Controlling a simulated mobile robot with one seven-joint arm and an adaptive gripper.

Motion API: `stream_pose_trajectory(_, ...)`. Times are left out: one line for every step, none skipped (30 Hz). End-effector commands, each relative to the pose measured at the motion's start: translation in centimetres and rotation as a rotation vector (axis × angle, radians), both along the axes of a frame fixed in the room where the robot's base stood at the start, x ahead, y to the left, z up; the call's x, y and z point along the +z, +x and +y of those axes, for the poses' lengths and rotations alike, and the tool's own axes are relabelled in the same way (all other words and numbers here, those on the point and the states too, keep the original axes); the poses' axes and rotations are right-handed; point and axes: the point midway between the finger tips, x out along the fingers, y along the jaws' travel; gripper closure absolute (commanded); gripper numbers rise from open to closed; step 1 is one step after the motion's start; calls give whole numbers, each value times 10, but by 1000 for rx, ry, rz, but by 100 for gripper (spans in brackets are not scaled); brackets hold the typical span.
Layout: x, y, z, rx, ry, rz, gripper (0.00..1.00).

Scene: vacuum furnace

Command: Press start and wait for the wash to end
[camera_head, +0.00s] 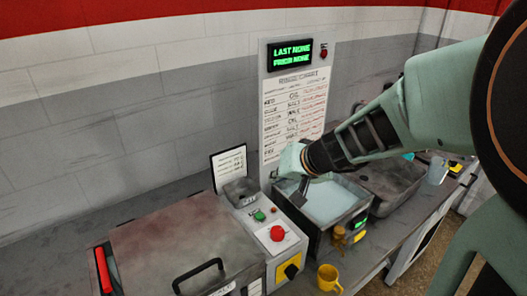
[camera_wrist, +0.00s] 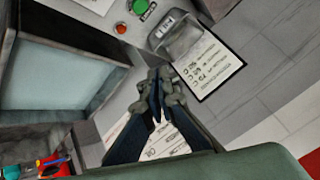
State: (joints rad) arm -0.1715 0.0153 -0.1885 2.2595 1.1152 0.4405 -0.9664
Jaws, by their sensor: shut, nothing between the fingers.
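A green button (camera_head: 259,216) sits on the light control panel (camera_head: 262,232) beside the lidded machine (camera_head: 180,245); it also shows at the top of the wrist view (camera_wrist: 139,6). A larger red knob (camera_head: 277,233) is in front of it on the panel. An open tank (camera_head: 325,203) of pale liquid stands to the right, with a small green-lit display (camera_head: 360,223) on its side. My gripper (camera_head: 300,193) is shut and empty, above the tank's left rim and apart from the green button. Its closed fingertips show in the wrist view (camera_wrist: 158,85).
A wall chart (camera_head: 293,110) stands behind, under a green-text display (camera_head: 290,53) reading LAST NONE. A grey bin (camera_head: 240,191) and a checklist board (camera_head: 229,168) stand behind the panel. A yellow mug (camera_head: 329,278) is at the front edge.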

Motion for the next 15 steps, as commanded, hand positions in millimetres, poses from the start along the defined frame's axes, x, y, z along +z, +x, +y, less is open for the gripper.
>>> stream_pose_trajectory(2,-3,13,-11,44,18,100)
stream_pose_trajectory(2,-5,19,-16,66,26,100)
stream_pose_trajectory(1,-7,27,-22,91,36,100)
stream_pose_trajectory(1,-8,32,-27,108,41,100)
stream_pose_trajectory(1,-8,35,-32,121,46,100)
stream_pose_trajectory(1,-9,40,-35,135,51,100)
stream_pose_trajectory(1,-9,42,-37,143,53,100)
stream_pose_trajectory(1,-10,43,-39,148,54,100)
stream_pose_trajectory(1,-10,45,-41,154,56,100)
stream_pose_trajectory(1,-10,45,-42,156,57,100)
stream_pose_trajectory(0,-10,45,-42,157,57,100)
stream_pose_trajectory(0,-10,46,-41,156,56,100)
stream_pose_trajectory(0,-10,46,-41,156,56,100)
stream_pose_trajectory(0,-10,45,-41,156,56,100)
stream_pose_trajectory(0,-10,45,-41,156,56,100)
